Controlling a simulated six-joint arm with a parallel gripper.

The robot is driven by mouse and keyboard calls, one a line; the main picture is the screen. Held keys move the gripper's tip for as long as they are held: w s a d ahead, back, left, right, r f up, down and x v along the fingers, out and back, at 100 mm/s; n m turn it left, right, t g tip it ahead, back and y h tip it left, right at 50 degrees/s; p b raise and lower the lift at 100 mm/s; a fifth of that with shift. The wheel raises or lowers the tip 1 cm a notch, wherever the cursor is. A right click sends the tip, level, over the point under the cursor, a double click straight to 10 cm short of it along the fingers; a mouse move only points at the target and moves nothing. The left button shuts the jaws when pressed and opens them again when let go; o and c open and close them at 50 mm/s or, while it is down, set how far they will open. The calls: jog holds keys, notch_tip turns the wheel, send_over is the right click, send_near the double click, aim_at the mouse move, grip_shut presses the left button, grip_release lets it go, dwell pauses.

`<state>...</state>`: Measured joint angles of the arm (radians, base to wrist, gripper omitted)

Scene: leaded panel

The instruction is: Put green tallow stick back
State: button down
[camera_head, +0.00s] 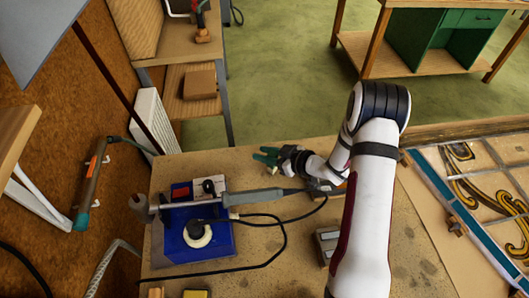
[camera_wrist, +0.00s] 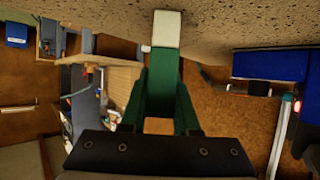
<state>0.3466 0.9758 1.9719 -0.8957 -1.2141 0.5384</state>
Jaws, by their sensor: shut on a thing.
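The green tallow stick (camera_wrist: 165,70) shows in the wrist view as a green bar with a pale, whitish end (camera_wrist: 167,28). It sits between the two dark green fingers of my gripper (camera_wrist: 163,100), which is shut on it. The pale end points away from my palm, with the speckled bench top behind it. In the head view my gripper (camera_head: 266,156) is over the bench's far edge, beyond the soldering iron.
A blue soldering station (camera_head: 208,250) stands at left on the bench, with a grey-handled iron (camera_head: 262,195) and a loose black cable beside it. A grey block (camera_head: 326,242) lies near my arm. The leaded panel (camera_head: 470,190) lies at right. Bare bench (camera_head: 280,270) shows in front.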

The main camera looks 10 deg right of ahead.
jog(key=c, duration=0.7)
grip_release()
jog(key=shift+o, duration=0.2)
